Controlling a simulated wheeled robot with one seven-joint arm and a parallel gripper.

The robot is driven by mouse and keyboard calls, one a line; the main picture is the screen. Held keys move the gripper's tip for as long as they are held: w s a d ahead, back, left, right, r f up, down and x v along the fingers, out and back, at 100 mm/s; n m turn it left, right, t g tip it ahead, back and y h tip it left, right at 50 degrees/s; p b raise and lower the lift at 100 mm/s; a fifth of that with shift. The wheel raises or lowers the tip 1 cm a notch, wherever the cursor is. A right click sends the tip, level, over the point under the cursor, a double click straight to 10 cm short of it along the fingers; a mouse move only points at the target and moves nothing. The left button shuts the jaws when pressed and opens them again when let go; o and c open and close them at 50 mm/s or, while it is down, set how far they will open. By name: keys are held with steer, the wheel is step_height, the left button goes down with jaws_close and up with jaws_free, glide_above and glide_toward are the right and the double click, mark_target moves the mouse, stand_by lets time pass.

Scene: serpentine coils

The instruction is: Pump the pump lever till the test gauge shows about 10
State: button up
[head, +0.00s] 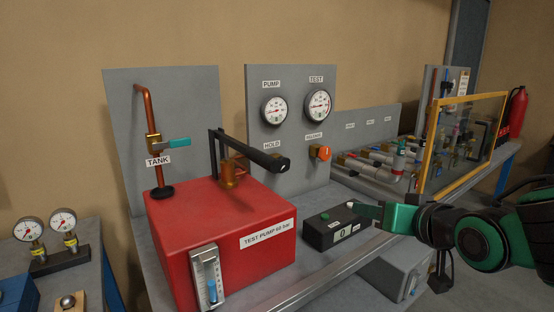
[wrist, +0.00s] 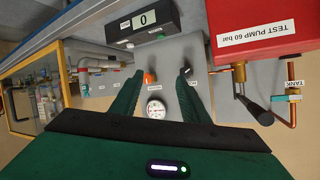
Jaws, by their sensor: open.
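The red test pump (head: 220,220) stands on the bench with its black pump lever (head: 255,152) reaching right and slightly down from an upright post. The lever also shows in the wrist view (wrist: 255,110). The round test gauge (head: 318,105) is on the grey panel, right of the pump gauge (head: 274,110); its needle is too small to read. My gripper (head: 362,210) is right of the lever, apart from it, above the black counter box. In the wrist view its two green fingers (wrist: 160,100) are spread with nothing between them.
The black box (head: 338,228) with a display reading 0 sits on the bench below my gripper. An orange knob (head: 320,152) is on the panel. A teal-handled tank valve (head: 172,142) stands behind the pump. Pipes and a yellow-framed screen (head: 468,135) are at the right.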

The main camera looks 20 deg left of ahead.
mark_target(257, 157)
steer(key=s+a+r+n+y, duration=0.1)
steer(key=s+a+r+y, duration=0.1)
steer(key=a, duration=0.4)
steer(key=s+a+r+n+y, duration=0.2)
steer(key=a+r+y, duration=0.1)
steer(key=a, duration=0.3)
steer(key=s+a+r+n+y, duration=0.2)
steer(key=a+r, duration=0.2)
steer(key=a, duration=0.2)
steer(key=shift+r, duration=0.1)
steer(key=shift+w+a+r, duration=0.1)
steer(key=shift+w+a, duration=0.15)
steer(key=shift+a, duration=0.05)
steer(key=x, duration=1)
steer(key=shift+a, duration=0.2)
jaws_close()
